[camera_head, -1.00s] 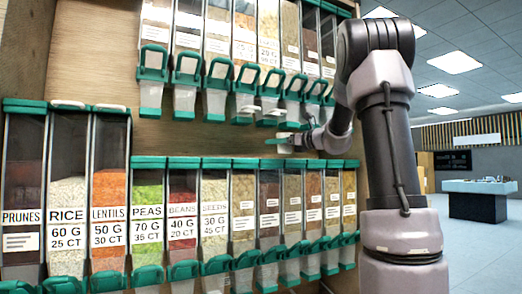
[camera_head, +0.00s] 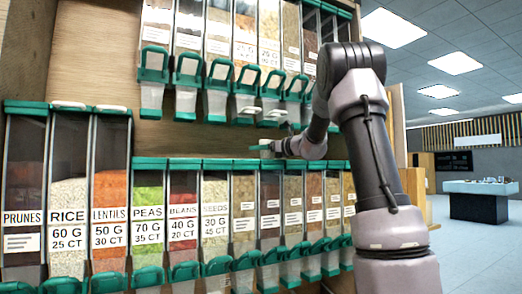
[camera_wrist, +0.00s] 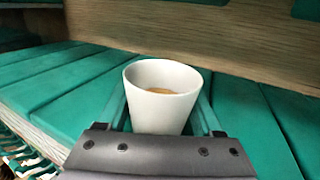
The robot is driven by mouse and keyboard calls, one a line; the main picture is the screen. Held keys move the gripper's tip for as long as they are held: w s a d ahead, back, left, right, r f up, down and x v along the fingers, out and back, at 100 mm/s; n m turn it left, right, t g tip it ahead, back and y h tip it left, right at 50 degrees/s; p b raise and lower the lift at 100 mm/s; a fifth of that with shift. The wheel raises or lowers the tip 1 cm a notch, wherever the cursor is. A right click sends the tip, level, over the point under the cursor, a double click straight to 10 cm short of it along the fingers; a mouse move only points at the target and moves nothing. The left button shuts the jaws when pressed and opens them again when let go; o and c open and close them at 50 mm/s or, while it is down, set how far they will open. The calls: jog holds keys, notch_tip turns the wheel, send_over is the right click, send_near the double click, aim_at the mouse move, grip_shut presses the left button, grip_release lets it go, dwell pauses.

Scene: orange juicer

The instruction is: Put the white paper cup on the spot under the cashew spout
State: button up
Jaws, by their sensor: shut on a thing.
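The white paper cup (camera_wrist: 163,95) is in the middle of the wrist view, upright or nearly so, with something brown at its bottom. My gripper (camera_wrist: 162,112) has its green fingers on both sides of the cup and is shut on it. In the head view my gripper (camera_head: 266,148) is small, in the gap between the upper and lower dispenser rows. It is just above the lower row's green lids and below the upper spouts. I cannot read a cashew label, so I cannot tell which spout is the cashew one.
Upper dispensers (camera_head: 245,30) with green-and-clear spouts hang above the gap. Lower dispensers (camera_head: 147,200) stand below it, and their green lids (camera_wrist: 60,90) fill the wrist view around the cup. A wooden back panel (camera_wrist: 230,60) lies behind the cup.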

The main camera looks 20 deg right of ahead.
jog(key=shift+f, duration=0.15)
jog(key=o, duration=1.5)
jog(key=shift+r, duration=0.2)
jog(key=v, duration=1.1)
jog(key=s+a+f+n+g, duration=0.3)
jog(key=s+a+n, duration=0.25)
jog(key=s, duration=0.25)
jog(key=s+a+f+n+g, duration=0.35)
jog(key=s+a+n, duration=0.2)
jog(key=s, duration=0.25)
jog(key=s+f+n+h, duration=0.2)
jog(key=s+f+n, duration=0.1)
jog(key=s+n, duration=0.1)
jog(key=s+d+f+n+g+h, duration=0.1)
jog(key=s+f+n+h, duration=0.2)
jog(key=s, duration=0.4)
jog(key=s+f+n+h, duration=0.3)
jog(key=s+f+n, duration=0.2)
jog(key=s+n, duration=0.1)
jog(key=shift+d+f+n, duration=0.25)
jog(key=shift+d+n, duration=0.1)
jog(key=shift+n, duration=0.25)
